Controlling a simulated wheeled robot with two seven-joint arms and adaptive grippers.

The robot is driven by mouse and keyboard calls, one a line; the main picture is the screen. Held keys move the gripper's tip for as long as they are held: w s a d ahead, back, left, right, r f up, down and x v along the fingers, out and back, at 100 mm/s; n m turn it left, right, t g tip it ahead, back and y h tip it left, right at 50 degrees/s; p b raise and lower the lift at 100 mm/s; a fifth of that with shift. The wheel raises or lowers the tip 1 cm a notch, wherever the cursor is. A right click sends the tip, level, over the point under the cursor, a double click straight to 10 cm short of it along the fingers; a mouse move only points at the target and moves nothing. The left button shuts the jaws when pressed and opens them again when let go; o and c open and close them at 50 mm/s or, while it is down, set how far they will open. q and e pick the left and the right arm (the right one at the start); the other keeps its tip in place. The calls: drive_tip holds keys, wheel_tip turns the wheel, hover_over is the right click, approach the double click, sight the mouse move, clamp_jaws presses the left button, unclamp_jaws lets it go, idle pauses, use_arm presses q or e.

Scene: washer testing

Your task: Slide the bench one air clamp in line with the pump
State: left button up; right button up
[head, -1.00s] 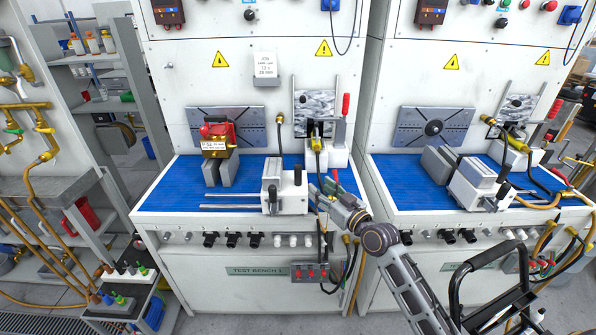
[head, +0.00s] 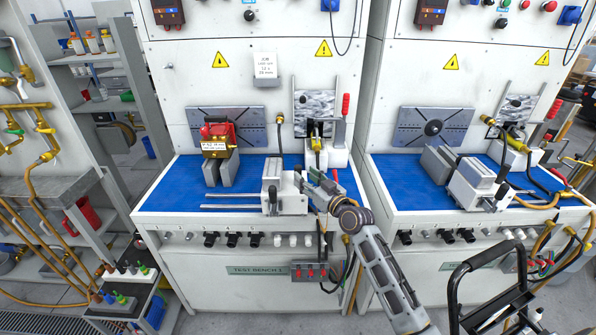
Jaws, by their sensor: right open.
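The red pump (head: 221,133) with a yellow-edged label sits on grey supports (head: 221,172) at the left of the blue top of bench one. The bench one air clamp (head: 285,193), a white and grey block, stands at the front middle, to the right of the pump and nearer to me. Two rails (head: 229,207) run left from it. My right gripper (head: 305,181) is open at the clamp's right side, near its small black handle. Its fingers are small here, and I cannot tell whether they touch the clamp. My left gripper is not in view.
A white fixture with a red-handled lever (head: 345,106) stands behind my right gripper. Bench two (head: 405,180), with a similar clamp (head: 476,184), is to the right. The blue surface (head: 172,190) left of the pump supports is clear. A black cart handle (head: 490,262) is at front right.

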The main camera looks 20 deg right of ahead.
sight(300, 173)
drive_tip(key=shift+x, duration=2.8)
clamp_jaws()
